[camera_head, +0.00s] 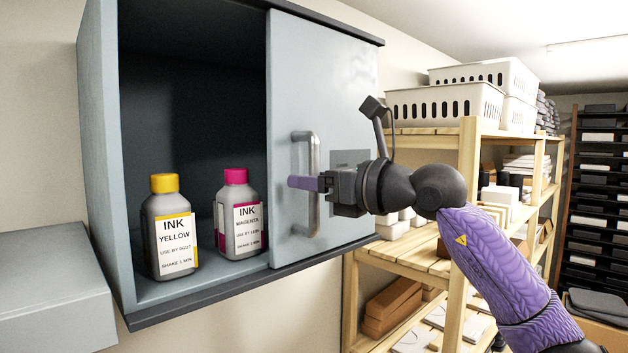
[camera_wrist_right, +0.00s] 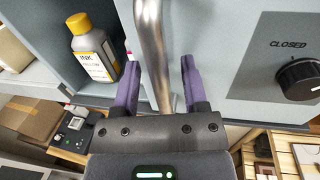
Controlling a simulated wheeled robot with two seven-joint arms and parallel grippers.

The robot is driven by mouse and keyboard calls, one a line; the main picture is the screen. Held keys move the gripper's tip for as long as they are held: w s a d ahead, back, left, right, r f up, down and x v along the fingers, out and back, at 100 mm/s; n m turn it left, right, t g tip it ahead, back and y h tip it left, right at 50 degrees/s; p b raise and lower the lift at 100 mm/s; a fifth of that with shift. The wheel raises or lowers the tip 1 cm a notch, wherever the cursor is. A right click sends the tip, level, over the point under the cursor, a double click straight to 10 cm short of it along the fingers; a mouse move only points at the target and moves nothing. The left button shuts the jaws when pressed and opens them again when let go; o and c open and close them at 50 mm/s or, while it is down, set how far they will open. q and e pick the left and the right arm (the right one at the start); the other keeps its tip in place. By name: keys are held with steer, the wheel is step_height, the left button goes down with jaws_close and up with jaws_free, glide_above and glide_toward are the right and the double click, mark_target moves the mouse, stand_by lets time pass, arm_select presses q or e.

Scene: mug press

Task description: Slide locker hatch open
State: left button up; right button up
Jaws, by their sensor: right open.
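The blue-grey locker (camera_head: 97,150) hangs on the wall with its left part open. Its sliding hatch (camera_head: 300,80) covers the right part and carries a vertical metal handle (camera_head: 313,215). My right gripper (camera_head: 305,183) is open at the handle. In the right wrist view its purple fingers (camera_wrist_right: 159,80) stand either side of the handle bar (camera_wrist_right: 152,50), with a visible gap on the right. A dark plate reading "CLOSED" with a black knob (camera_wrist_right: 302,78) is right of the handle; in the head view my gripper mostly hides it. My left gripper is not in view.
Inside the locker stand a yellow-capped ink bottle (camera_head: 170,228) and a magenta-capped ink bottle (camera_head: 238,215). A wooden shelf (camera_head: 467,150) with white baskets (camera_head: 447,107) stands right, behind my right arm. A grey box (camera_head: 50,290) is at lower left.

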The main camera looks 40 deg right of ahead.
steer(key=shift+s, duration=0.15)
steer(key=b+v, duration=0.6)
steer(key=v, duration=0.3)
steer(key=shift+s+b, duration=0.3)
steer(key=shift+d+r, duration=0.1)
